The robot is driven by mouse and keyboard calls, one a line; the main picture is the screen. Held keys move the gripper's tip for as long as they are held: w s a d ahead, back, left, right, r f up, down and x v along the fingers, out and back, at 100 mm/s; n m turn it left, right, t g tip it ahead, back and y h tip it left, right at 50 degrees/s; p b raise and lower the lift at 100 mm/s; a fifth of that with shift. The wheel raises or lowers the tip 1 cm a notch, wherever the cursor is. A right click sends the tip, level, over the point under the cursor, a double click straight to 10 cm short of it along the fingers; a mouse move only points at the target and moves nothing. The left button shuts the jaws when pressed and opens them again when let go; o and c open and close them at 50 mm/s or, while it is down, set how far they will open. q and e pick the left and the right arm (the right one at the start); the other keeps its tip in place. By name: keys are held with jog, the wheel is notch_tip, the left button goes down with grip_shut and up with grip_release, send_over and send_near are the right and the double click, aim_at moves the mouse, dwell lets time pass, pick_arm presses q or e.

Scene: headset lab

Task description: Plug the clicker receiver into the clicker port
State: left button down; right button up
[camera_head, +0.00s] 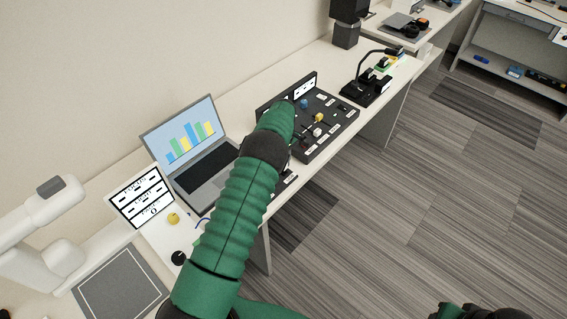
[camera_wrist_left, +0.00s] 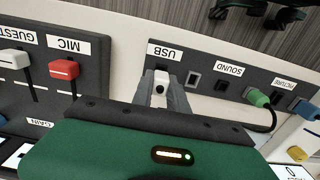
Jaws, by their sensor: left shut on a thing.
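My left gripper (camera_wrist_left: 160,88) is shut on a small white piece (camera_wrist_left: 160,78) with a dark round spot, which looks like the clicker receiver. The piece is just under the USB label (camera_wrist_left: 164,52) on a dark socket strip (camera_wrist_left: 233,88). Whether it touches the strip or sits in a socket I cannot tell. No label reading clicker can be made out. In the head view my green left arm hides its gripper. A dark and green part of my right arm shows at the bottom right edge; the state of its gripper (camera_head: 480,313) is unclear.
In the wrist view, a green plug (camera_wrist_left: 258,98) is at the SOUND socket and a blue plug (camera_wrist_left: 306,109) at PICTURE. A dark panel has a red slider (camera_wrist_left: 64,69) and a white slider (camera_wrist_left: 14,59). An open laptop (camera_head: 207,168) and a black board (camera_head: 337,122) stand on the desk.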

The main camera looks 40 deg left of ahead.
pick_arm(q)
jog(key=shift+f+b, duration=0.55)
jog(key=shift+f, duration=0.35)
jog(key=c, duration=1.2)
grip_release()
notch_tip(320, 180, up, 17)
jog(key=shift+f, duration=0.1)
